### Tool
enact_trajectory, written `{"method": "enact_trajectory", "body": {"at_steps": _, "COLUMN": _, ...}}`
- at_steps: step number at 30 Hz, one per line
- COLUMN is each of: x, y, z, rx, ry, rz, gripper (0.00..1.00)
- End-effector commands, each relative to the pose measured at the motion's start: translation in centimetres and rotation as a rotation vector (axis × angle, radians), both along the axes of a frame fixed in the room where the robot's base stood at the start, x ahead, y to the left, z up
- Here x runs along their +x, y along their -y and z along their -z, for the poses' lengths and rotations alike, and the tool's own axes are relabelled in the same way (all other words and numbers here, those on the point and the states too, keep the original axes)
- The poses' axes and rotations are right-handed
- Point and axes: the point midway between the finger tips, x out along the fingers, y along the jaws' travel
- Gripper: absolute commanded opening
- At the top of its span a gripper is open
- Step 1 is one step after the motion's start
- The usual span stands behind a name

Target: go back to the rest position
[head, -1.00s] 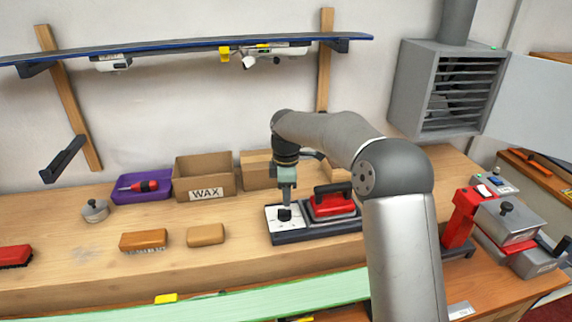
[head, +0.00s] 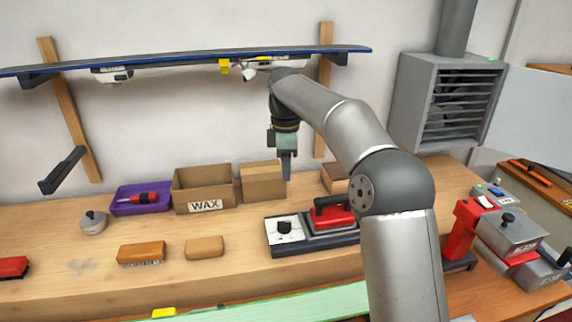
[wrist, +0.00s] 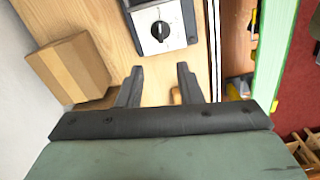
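My gripper (head: 287,180) hangs pointing down above the bench, clear of everything below it. In the wrist view its two dark fingers (wrist: 160,72) stand apart with nothing between them.
A cardboard box (head: 263,182) stands close behind my gripper, with the WAX box (head: 203,188) left of it. The blue-edged board (head: 190,58) on wall brackets is above. A green board (head: 320,304) lies along the front.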

Motion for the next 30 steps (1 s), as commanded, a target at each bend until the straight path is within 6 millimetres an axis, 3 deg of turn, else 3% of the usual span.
{"method": "enact_trajectory", "body": {"at_steps": 4, "x": -1.1, "y": 0.6, "z": -0.3, "rx": -0.012, "ry": 0.007, "rz": 0.049, "gripper": 0.33}}
{"method": "enact_trajectory", "body": {"at_steps": 8, "x": -4.8, "y": 2.7, "z": -0.7, "rx": -0.042, "ry": 0.026, "rz": 0.228, "gripper": 0.33}}
{"method": "enact_trajectory", "body": {"at_steps": 14, "x": -14.2, "y": 8.7, "z": 0.9, "rx": -0.063, "ry": 0.063, "rz": 0.679, "gripper": 0.33}}
{"method": "enact_trajectory", "body": {"at_steps": 18, "x": -22.1, "y": 13.0, "z": 3.6, "rx": -0.039, "ry": 0.076, "rz": 1.027, "gripper": 0.33}}
{"method": "enact_trajectory", "body": {"at_steps": 24, "x": -32.0, "y": 16.6, "z": 8.5, "rx": 0.02, "ry": 0.065, "rz": 1.447, "gripper": 0.33}}
{"method": "enact_trajectory", "body": {"at_steps": 27, "x": -35.0, "y": 17.2, "z": 10.4, "rx": 0.044, "ry": 0.054, "rz": 1.574, "gripper": 0.33}}
{"method": "enact_trajectory", "body": {"at_steps": 30, "x": -36.5, "y": 17.5, "z": 11.4, "rx": 0.055, "ry": 0.047, "rz": 1.64, "gripper": 0.33}}
